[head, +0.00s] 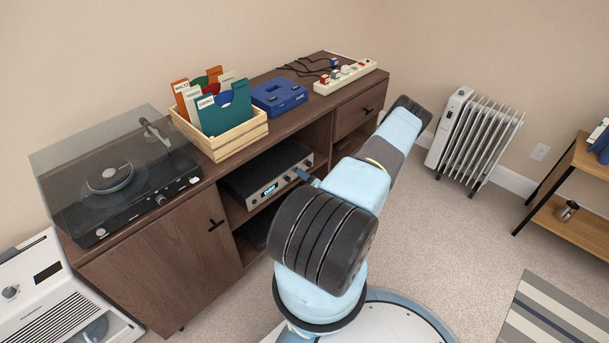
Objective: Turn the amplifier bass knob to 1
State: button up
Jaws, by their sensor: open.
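The amplifier (252,178) is a dark, flat box with a silver front and a lit blue display (270,190). It sits in the upper open shelf of the brown wooden cabinet. My arm crosses the view in front of the cabinet and covers most of my gripper. The gripper is open. The bass knob and its setting cannot be made out; the right end of the front panel is partly covered.
On the cabinet (160,262) stand a turntable (118,185) with a clear lid, a wooden record crate (232,140), a blue case (279,97) and a power strip (345,76). A white heater (475,140) stands at the right wall. Carpet (450,230) is clear at right.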

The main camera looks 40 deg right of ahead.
jog(key=shift+w, duration=0.55)
jog(key=shift+c, duration=0.4)
